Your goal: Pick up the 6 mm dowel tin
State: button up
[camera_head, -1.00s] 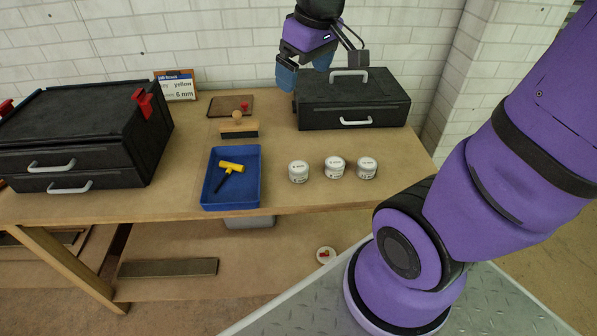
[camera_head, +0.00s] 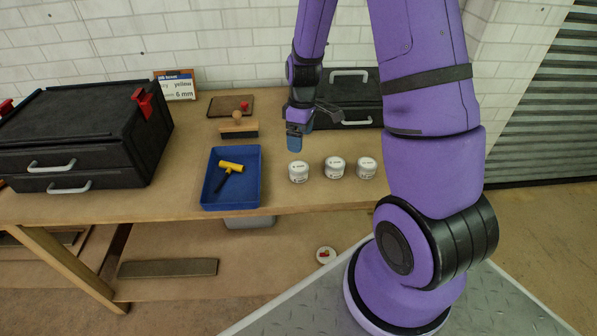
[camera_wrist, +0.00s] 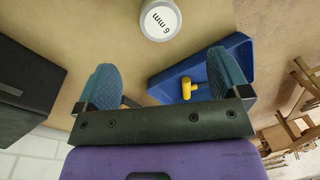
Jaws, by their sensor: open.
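Three white tins stand in a row on the workbench in the head view. The left one (camera_head: 298,171) is closest to the blue tray; its label is too small to read there. In the wrist view a white tin (camera_wrist: 160,20) beside the tray reads "6 mm", which fits the left tin. My gripper (camera_head: 295,143) is low over the bench, just behind the left tin and apart from it. In the wrist view my gripper (camera_wrist: 164,78) has its two blue fingers spread with nothing between them; the tin lies beyond the fingertips.
The middle tin (camera_head: 335,168) and right tin (camera_head: 366,168) stand close by. A black case (camera_head: 362,112) stands at the back right, a black drawer chest (camera_head: 80,140) at left.

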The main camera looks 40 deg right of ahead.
aim_at(298, 166)
jog(key=f, duration=0.6)
jog(key=shift+s+a, duration=0.2)
jog(key=shift+s+a+f, duration=0.1)
jog(key=shift+a+f, duration=0.1)
jog(key=shift+f, duration=1.15)
jog(key=shift+a+f, duration=0.15)
jog(key=shift+f, duration=1.2)
jog(key=shift+c, duration=0.2)
jog(key=c, duration=1)
